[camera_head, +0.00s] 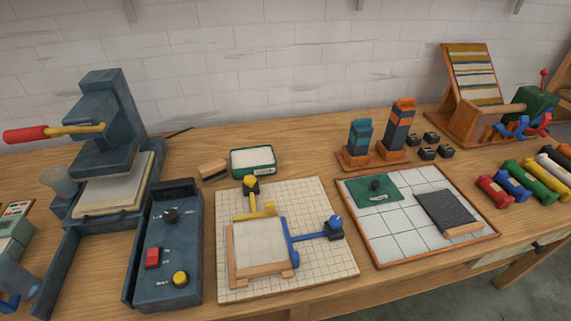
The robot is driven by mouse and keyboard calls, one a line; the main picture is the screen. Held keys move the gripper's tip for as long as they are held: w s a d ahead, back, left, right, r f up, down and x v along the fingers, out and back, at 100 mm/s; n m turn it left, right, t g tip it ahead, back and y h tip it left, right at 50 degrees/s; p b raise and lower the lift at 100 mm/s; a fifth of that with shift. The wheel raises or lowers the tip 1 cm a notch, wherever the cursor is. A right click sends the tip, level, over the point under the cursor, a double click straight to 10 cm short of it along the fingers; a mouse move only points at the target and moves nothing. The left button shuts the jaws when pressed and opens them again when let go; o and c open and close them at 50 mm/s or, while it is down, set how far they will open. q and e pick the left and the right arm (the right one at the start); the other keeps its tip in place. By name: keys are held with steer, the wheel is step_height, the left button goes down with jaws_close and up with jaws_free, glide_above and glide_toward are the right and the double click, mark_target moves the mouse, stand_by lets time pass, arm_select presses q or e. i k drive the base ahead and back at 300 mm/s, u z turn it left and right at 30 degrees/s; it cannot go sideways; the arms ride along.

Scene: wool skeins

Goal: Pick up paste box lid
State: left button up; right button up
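The paste box lid appears to be a flat green square plate (376,195) with a dark round knob (375,184) on top. It lies on the left back part of a white-tiled tray (392,246) with a wooden rim, right of centre. An open green box (252,162) with white content stands on the table behind the gridded board; it looks like the paste box. Neither of my grippers shows in this view, and nothing touches the lid.
A dark slab (445,211) with a wooden edge lies right of the lid. Stacked block towers (397,130) stand behind the tray. A gridded board (335,265) with a wooden frame is to its left. A blue press (105,125) stands far left. Coloured rolls (514,183) lie far right.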

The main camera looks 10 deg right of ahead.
mark_target(375, 190)
steer(key=u, duration=1.35)
steer(key=k, duration=0.35)
steer(key=z, duration=1.05)
